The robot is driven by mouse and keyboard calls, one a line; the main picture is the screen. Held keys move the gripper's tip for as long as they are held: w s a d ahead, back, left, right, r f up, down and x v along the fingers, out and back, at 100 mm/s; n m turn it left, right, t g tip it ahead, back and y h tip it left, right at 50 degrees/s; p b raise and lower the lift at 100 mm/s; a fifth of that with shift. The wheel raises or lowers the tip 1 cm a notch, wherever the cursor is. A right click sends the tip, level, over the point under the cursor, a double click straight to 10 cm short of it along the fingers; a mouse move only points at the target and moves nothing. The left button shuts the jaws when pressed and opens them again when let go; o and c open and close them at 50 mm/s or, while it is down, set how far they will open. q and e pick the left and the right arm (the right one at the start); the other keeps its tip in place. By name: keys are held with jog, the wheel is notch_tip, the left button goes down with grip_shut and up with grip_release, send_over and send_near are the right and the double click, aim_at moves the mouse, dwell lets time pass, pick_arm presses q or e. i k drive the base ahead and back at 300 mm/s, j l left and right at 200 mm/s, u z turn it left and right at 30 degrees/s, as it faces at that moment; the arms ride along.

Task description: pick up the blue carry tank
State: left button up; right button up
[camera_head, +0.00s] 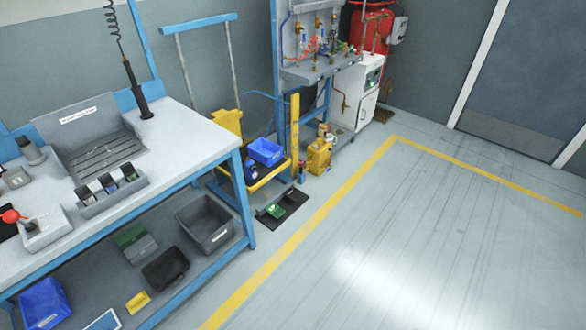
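A small dark blue rounded object (251,173) sits low on the yellow trolley (271,178), just past the right end of the workbench. It may be the blue carry tank, but it is partly hidden and too small to tell. A brighter blue open bin (265,152) is right beside it, toward the back right, and covers part of it. Neither of my grippers shows in the head view.
The blue-framed workbench (190,150) fills the left, with a grey bin (205,223) on its lower shelf. A black mat (283,206) with green items lies before the trolley. A yellow container (319,157) stands behind. The floor at right is clear.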

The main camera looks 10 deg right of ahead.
aim_at(251, 175)
jog(key=i+l+u, duration=0.6)
jog(key=i+l, duration=0.15)
jog(key=i+l+u, duration=0.3)
jog(key=l, duration=0.35)
